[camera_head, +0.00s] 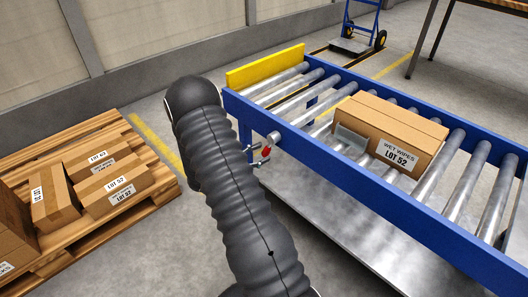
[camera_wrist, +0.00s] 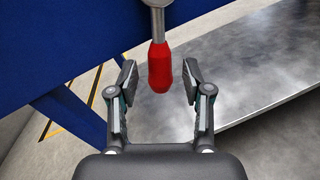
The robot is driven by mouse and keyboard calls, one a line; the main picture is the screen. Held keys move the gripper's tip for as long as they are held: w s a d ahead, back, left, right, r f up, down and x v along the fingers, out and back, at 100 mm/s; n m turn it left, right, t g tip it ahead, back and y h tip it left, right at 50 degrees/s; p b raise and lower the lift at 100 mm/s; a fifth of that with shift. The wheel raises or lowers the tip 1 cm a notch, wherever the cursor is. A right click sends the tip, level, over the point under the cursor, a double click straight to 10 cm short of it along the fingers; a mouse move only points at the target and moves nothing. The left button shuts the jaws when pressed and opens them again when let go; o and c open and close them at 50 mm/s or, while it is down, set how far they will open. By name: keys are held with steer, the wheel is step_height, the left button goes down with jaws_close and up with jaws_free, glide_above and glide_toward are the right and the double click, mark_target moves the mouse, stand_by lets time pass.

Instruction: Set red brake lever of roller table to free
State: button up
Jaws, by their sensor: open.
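The brake lever's red handle (camera_wrist: 160,68) hangs down from its metal shaft (camera_wrist: 157,22) in the wrist view. My gripper (camera_wrist: 158,82) is open, with one finger on each side of the red handle and a gap on both sides. In the head view the red lever (camera_head: 266,152) shows at the side of the roller table (camera_head: 355,170), below its blue rail and beside a round metal knob (camera_head: 274,137). My arm covers the area left of it, and my gripper is mostly hidden there. Markings for the lever's positions cannot be made out.
A carton (camera_head: 392,130) labelled LOT 52 lies on the rollers. A yellow end stop (camera_head: 265,66) closes the table's far end. A grey metal shelf (camera_head: 345,232) lies under the rail. A wooden pallet (camera_head: 150,160) with several cartons is at left. A blue hand truck (camera_head: 358,40) stands behind.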

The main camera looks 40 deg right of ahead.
steer(key=shift+s+d, duration=0.1)
steer(key=shift+d, duration=0.85)
jaws_close()
steer(key=shift+w+r+m+y+b, duration=0.15)
steer(key=shift+w+r+m+b, duration=0.25)
steer(key=shift+m+b, duration=0.35)
steer(key=shift+w+r+m+y+b, duration=0.15)
steer(key=shift+w+m+b, duration=0.35)
steer(key=shift+m+b, duration=0.2)
jaws_free()
